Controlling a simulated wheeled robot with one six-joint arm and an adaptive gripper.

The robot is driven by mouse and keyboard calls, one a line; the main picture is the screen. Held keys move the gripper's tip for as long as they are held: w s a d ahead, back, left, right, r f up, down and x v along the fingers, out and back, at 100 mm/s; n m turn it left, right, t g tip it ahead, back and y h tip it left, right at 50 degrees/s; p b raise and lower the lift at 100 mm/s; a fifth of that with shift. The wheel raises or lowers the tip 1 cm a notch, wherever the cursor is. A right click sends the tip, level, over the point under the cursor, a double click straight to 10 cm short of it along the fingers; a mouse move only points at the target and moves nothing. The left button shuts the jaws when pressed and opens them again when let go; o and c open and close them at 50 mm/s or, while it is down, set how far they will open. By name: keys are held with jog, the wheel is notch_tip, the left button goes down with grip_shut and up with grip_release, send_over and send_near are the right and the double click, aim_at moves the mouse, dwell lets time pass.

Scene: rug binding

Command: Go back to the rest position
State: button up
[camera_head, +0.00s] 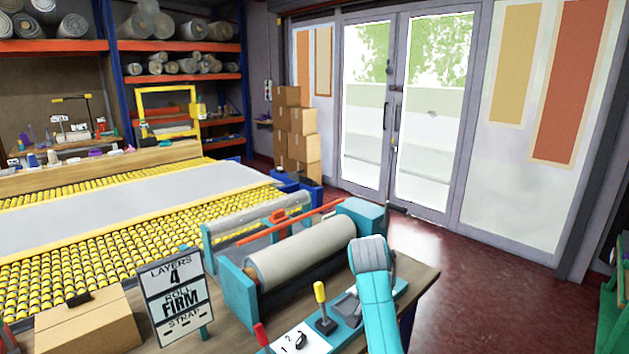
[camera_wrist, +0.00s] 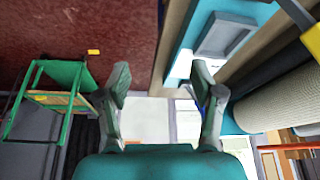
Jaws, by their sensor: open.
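My gripper (camera_wrist: 162,82) is open and empty in the wrist view, its two grey fingers spread apart with nothing between them. In the head view my teal arm rises at the front, over the right end of the wooden bench; the gripper itself cannot be made out there. A teal rolling machine (camera_head: 237,295) with a grey roll (camera_head: 300,248) stands on the bench to the left of my arm. The roll also shows at the right of the wrist view (camera_wrist: 275,98).
A sign (camera_head: 176,297) and a cardboard box (camera_head: 88,325) stand on the bench at the front left. A yellow-lever control panel (camera_head: 324,318) lies close to my arm. A green cart (camera_wrist: 42,98) is at the left in the wrist view. Red floor (camera_head: 470,290) is clear at right.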

jog(key=s+d+f+n+t, duration=0.1)
jog(key=s+f, duration=0.4)
jog(key=f, duration=0.5)
jog(key=s+d+f+n+t, duration=0.15)
jog(key=s+f, duration=0.35)
jog(key=f, duration=0.5)
jog(key=s+f+n+t+y, duration=0.1)
jog(key=s+f, duration=0.3)
jog(key=s, duration=0.4)
jog(key=s+f+n+t+y, duration=0.15)
jog(key=s+f, duration=0.25)
jog(key=s, duration=0.5)
jog(key=s+r+n+t, duration=0.1)
jog(key=s+r+t, duration=0.25)
jog(key=s, duration=1.45)
jog(key=s+r+n+t, duration=0.1)
jog(key=s+r+t, duration=0.1)
jog(key=s+r, duration=1.3)
jog(key=shift+d+r, duration=0.15)
jog(key=shift+r, duration=0.7)
